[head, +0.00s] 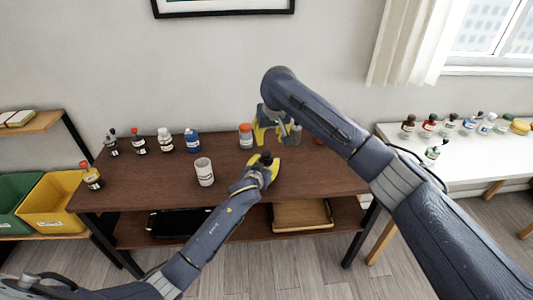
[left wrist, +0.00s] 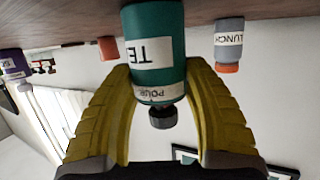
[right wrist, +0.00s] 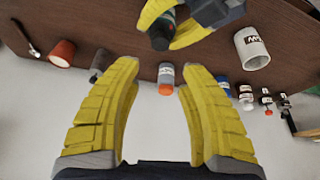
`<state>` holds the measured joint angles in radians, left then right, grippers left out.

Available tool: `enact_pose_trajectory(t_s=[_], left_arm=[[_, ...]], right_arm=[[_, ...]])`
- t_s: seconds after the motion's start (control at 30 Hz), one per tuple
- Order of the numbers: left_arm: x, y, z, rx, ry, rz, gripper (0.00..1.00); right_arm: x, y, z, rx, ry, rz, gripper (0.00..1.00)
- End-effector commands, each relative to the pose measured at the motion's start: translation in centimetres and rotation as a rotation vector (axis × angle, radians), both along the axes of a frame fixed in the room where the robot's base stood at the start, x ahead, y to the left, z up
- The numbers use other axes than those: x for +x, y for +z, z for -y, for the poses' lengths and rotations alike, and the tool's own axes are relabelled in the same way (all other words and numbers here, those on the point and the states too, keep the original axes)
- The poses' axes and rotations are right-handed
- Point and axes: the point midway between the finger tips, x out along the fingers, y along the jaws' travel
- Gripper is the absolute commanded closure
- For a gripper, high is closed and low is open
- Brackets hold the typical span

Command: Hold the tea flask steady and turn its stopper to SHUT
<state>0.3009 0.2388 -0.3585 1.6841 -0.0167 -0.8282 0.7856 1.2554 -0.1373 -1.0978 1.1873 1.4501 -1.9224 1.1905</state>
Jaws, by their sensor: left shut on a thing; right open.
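The tea flask is a teal cylinder (left wrist: 155,45) with a white label reading "TE", partly cut off. A white band (left wrist: 158,92) reading "POUR" faces the left wrist camera near its top, with a dark stopper knob (left wrist: 162,116) at the end. My left gripper (head: 268,165) is shut on the flask, which stands on the brown table; the left wrist view shows a finger on each side. The flask top (right wrist: 160,38) shows in the right wrist view. My right gripper (head: 272,132) is open and empty, behind and apart from the flask in the head view.
A grey "LUNCH" jar with an orange lid (left wrist: 228,45) stands near the flask. A white mug (head: 204,172) stands left of my left gripper. Several bottles (head: 165,140) line the table's back left. A reddish cup (right wrist: 62,53) shows in the right wrist view.

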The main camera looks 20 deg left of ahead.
Motion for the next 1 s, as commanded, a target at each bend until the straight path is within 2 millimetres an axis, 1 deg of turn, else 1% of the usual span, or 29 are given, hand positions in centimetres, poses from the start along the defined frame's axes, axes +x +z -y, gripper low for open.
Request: enact_pose_trajectory(t_s=[0.13, 0.27, 0.6, 0.7, 0.8, 1.0], left_arm=[[0.0, -0.1, 0.0, 0.001, 0.001, -0.002, 0.84], [0.0, -0.1, 0.0, 0.000, 0.001, -0.002, 0.84], [0.0, -0.1, 0.0, 0.000, 0.001, -0.002, 0.84], [0.0, -0.1, 0.0, 0.000, 0.001, -0.002, 0.84], [0.0, -0.1, 0.0, 0.000, 0.001, -0.002, 0.84], [0.0, -0.1, 0.0, 0.000, 0.001, -0.002, 0.84]], right_arm=[[0.1, -0.5, -0.1, 0.012, -0.031, -0.008, 0.59], [0.5, -1.7, -0.4, 0.014, -0.037, -0.011, 0.59], [2.4, -6.9, -1.4, 0.011, -0.036, -0.010, 0.59], [2.9, -8.2, -1.7, 0.012, -0.036, -0.010, 0.59], [3.3, -9.3, -1.9, 0.012, -0.035, -0.009, 0.59], [3.8, -10.6, -2.2, 0.013, -0.033, -0.010, 0.59]])
